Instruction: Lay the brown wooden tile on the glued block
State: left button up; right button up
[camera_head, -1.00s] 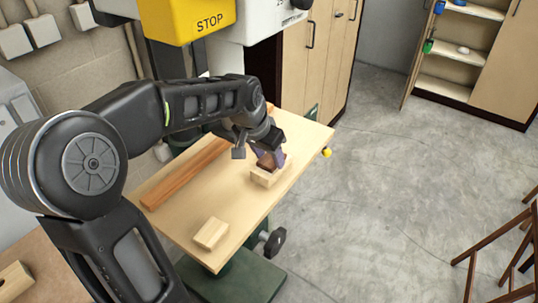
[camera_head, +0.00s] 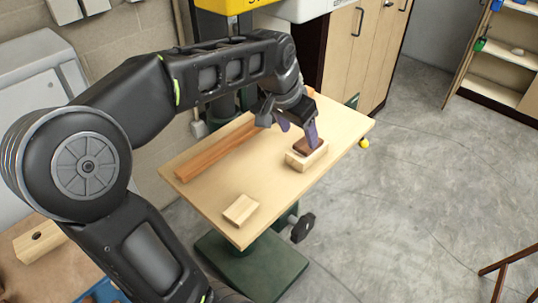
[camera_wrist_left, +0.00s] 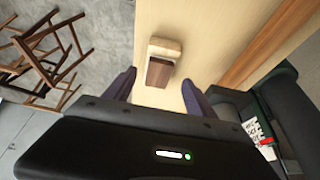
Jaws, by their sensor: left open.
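The brown wooden tile (camera_head: 309,144) rests on top of a pale wooden block (camera_head: 307,160) on the table. In the wrist view the tile (camera_wrist_left: 158,74) covers the near part of the block (camera_wrist_left: 165,46), whose far end shows bare. I cannot see any glue or whether the tile lies fully flat. My left gripper (camera_head: 298,129) is open just above the tile. In the wrist view its fingers (camera_wrist_left: 159,88) stand apart on either side of the tile, with a gap on both sides. My right gripper is out of view.
A second pale block (camera_head: 241,209) lies near the front of the table (camera_head: 215,194). A long reddish-brown wooden strip (camera_head: 215,151) lies along the back left. A yellow machine housing (camera_head: 230,5) stands above the table. Cabinets (camera_head: 355,45) stand behind it.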

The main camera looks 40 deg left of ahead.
pick_arm(q)
jog(key=s+b, duration=0.2)
jog(key=s, duration=0.8)
jog(key=shift+s+d+f, duration=0.1)
dwell(0.5)
